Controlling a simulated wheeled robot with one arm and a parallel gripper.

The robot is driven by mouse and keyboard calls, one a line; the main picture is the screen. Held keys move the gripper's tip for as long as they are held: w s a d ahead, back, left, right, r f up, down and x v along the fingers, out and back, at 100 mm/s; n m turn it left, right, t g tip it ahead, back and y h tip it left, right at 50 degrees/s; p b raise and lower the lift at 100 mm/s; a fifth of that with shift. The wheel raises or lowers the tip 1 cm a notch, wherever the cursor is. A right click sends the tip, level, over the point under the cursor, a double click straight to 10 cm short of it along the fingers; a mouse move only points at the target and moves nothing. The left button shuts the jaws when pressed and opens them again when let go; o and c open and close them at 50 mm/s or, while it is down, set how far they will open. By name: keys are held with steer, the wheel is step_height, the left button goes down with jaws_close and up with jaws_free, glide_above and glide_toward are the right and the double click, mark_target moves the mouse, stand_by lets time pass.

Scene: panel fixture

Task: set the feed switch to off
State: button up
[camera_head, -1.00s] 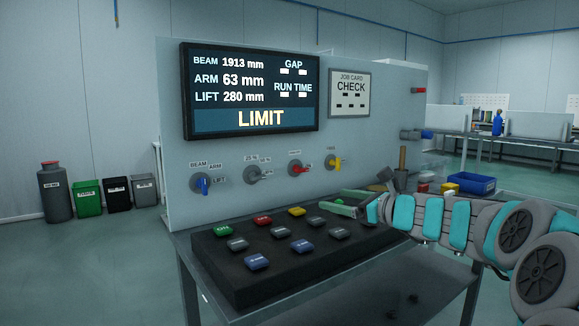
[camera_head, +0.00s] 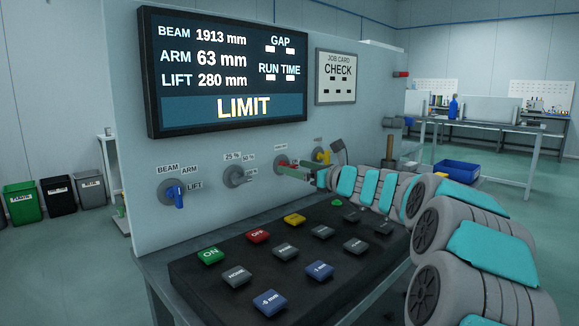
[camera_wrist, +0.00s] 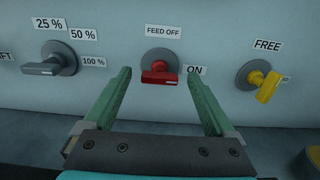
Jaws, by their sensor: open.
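The feed switch (camera_wrist: 160,74) is a red knob on a round grey base in the panel. In the wrist view its handle lies roughly level. A FEED OFF label (camera_wrist: 163,31) is above it and an ON label (camera_wrist: 194,70) is to its right; which end of the handle points is unclear. My gripper (camera_wrist: 159,78) is open and empty, with one green finger to each side of the knob and a visible gap on both sides. In the head view the gripper (camera_head: 296,171) is at the red switch (camera_head: 282,162) and partly covers it.
A grey percent knob (camera_wrist: 55,62) is left of the feed switch and a yellow knob (camera_wrist: 268,84) is right. A blue BEAM/ARM/LIFT knob (camera_head: 176,195) is farther left. A button console (camera_head: 225,290) lies below. The display (camera_head: 235,75) reads LIMIT.

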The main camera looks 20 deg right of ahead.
steer(key=shift+x, duration=1.35)
steer(key=shift+c, duration=0.3)
steer(key=c, duration=1.3)
